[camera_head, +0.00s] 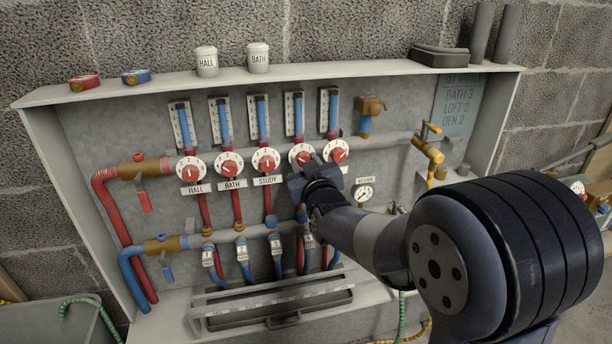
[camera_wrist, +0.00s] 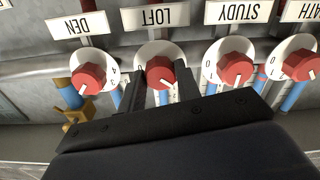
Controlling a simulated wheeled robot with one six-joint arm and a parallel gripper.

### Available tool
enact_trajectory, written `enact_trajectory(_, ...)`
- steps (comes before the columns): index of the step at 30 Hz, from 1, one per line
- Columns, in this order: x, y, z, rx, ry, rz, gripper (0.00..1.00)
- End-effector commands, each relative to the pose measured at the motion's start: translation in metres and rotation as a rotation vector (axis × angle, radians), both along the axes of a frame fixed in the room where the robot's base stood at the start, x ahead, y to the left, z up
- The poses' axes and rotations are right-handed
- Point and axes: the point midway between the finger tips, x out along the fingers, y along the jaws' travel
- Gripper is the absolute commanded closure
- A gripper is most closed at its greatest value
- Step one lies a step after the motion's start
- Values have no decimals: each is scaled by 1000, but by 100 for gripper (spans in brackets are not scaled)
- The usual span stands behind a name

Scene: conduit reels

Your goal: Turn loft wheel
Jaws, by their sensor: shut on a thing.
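The loft wheel is a red knob on a white numbered dial, fourth in a row of several on the panel; it shows in the head view (camera_head: 302,155) and under the LOFT label in the wrist view (camera_wrist: 159,71). Its white pointer slants down to the right in the wrist view, near a partly hidden 2. My gripper (camera_head: 311,170) has one finger on each side of the knob, closed on it, as the wrist view shows (camera_wrist: 160,92). My gripper hides the loft label and part of the dial in the head view.
The study wheel (camera_head: 266,161) and den wheel (camera_head: 338,151) stand close on either side. A sign (camera_head: 459,103) at the right reads BATH 3, LOFT 2, DEN 2. A gauge (camera_head: 363,194), brass valve (camera_head: 428,150) and lower hose rail (camera_head: 270,298) are nearby.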

Motion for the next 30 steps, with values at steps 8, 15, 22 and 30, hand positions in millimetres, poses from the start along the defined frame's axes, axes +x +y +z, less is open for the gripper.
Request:
enact_trajectory(8, 0, 0, -3, 254, 70, 1, 91)
enact_trajectory(15, 0, 0, -3, 470, 132, 1, 91)
enact_trajectory(22, 0, 1, -2, 648, 183, 2, 91)
enact_trajectory(30, 0, 1, -1, 790, 225, 2, 91)
